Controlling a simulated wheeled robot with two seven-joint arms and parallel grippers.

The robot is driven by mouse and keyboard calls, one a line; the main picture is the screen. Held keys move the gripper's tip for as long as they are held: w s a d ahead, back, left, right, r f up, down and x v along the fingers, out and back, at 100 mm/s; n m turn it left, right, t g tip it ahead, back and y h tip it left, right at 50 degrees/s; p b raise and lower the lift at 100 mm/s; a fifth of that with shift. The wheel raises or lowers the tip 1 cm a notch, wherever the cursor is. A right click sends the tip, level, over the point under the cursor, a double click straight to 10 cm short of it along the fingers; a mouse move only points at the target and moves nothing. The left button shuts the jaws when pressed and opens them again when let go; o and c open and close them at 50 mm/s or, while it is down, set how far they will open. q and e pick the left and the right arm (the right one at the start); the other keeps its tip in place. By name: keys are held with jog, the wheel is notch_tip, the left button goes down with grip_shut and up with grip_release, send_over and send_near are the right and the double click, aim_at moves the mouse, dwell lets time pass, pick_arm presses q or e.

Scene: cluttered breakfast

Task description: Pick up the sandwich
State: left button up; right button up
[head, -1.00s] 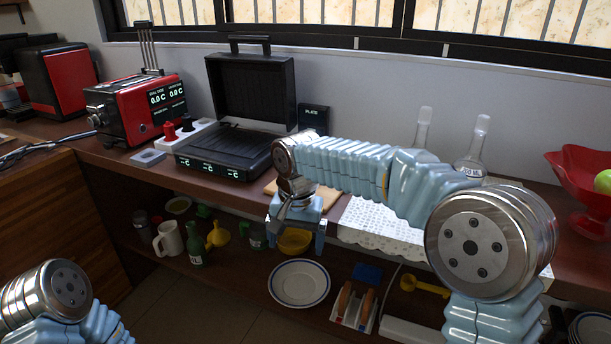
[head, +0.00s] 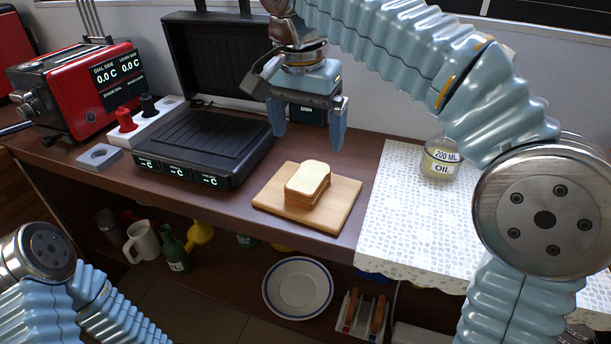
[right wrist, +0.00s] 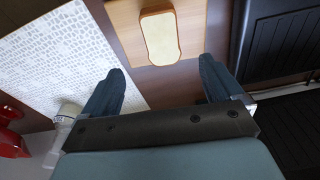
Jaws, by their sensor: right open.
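The sandwich (head: 307,184), a stack of toast-coloured bread slices, lies on a wooden cutting board (head: 342,196) on the counter. My right gripper (head: 309,138) is open and empty, fingers pointing down, above and behind the board. In the right wrist view the sandwich (right wrist: 160,37) lies at the top, on the board (right wrist: 125,22), beyond and roughly between the open fingertips (right wrist: 162,80). Nothing is between the fingers. Of my left arm only links show at the lower left of the head view; its gripper is out of the picture.
An open black grill (head: 205,140) stands left of the board. A red toaster (head: 75,88) and power strip (head: 140,125) are farther left. A patterned cloth (head: 395,215) lies right, with an oil bottle (head: 440,160). A plate (head: 297,288) is on the shelf below.

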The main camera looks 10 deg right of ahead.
jog(key=b, duration=0.1)
send_over(309, 175)
jog(key=s, duration=0.1)
notch_tip(309, 175, down, 5)
jog(key=shift+a+f, duration=0.15)
jog(key=shift+f, duration=0.05)
jog(key=f, duration=0.2)
jog(key=f+b, duration=0.1)
jog(key=f, duration=0.3)
jog(key=shift+w+d, duration=0.2)
jog(key=shift+w, duration=0.2)
jog(key=c, duration=1.1)
jog(key=shift+r, duration=0.1)
jog(key=shift+r, duration=0.1)
